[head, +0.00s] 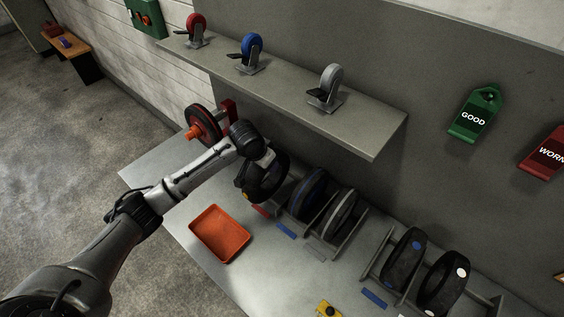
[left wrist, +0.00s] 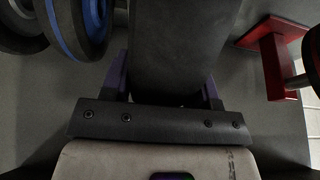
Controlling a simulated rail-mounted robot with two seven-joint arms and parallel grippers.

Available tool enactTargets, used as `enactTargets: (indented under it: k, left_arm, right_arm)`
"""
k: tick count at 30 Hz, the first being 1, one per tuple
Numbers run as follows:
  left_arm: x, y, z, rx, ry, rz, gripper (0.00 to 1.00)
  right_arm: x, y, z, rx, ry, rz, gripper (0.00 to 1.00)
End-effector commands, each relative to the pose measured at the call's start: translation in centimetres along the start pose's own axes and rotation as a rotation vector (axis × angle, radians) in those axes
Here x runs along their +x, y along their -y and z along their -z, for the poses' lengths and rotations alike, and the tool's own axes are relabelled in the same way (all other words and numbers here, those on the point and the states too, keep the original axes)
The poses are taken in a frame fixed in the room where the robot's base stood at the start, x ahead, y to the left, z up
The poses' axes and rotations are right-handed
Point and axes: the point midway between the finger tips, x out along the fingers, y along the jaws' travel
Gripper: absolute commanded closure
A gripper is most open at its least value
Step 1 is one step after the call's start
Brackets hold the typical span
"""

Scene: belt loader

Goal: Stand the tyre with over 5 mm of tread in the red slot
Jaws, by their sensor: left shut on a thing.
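My left gripper (head: 264,166) is shut on a thick black tyre (head: 268,181), over the red-labelled place at the left end of the left rack. In the left wrist view, the same tyre (left wrist: 178,45) fills the gap between the fingers. The tyre looks upright, and I cannot tell whether it touches the rack. A red label (head: 262,210) lies in front of that place, partly covered. Two more tyres stand in the right rack: one with a blue dot (head: 405,258) and one with a white dot (head: 444,284). Tread depth cannot be read. My right gripper is not in view.
A blue wheel (head: 308,194) and a grey wheel (head: 342,212) stand just right of the held tyre. A red stand with a wheel (head: 205,126) is at the left. An orange tray (head: 220,234) and a yellow tool (head: 327,309) lie in front. A shelf (head: 375,134) with casters overhangs behind.

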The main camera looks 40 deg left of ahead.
Motion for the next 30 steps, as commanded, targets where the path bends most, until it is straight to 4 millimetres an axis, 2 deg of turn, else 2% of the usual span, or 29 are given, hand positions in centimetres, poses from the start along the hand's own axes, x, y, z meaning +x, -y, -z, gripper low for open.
enactTargets:
  k: [1,3,11,15,22,30]
  left_arm:
    - [0.3,-0.1,1.5,-0.004,-0.005,-0.002,1.00]
    - [0.9,-0.1,3.0,-0.004,-0.004,-0.001,1.00]
    - [2.7,0.0,7.1,-0.002,-0.003,0.000,1.00]
    - [4.1,0.0,6.5,0.000,0.000,0.001,1.00]
    - [5.2,0.0,6.0,-0.001,0.000,0.001,1.00]
    - [8.5,0.0,4.6,-0.001,-0.001,0.001,1.00]
  right_arm:
    - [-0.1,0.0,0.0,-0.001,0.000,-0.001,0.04]
    - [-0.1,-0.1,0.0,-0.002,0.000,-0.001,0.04]
    - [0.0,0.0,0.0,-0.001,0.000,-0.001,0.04]
    - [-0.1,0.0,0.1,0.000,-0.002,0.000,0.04]
    - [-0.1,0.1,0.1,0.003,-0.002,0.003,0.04]
    - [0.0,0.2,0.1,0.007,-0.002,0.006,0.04]
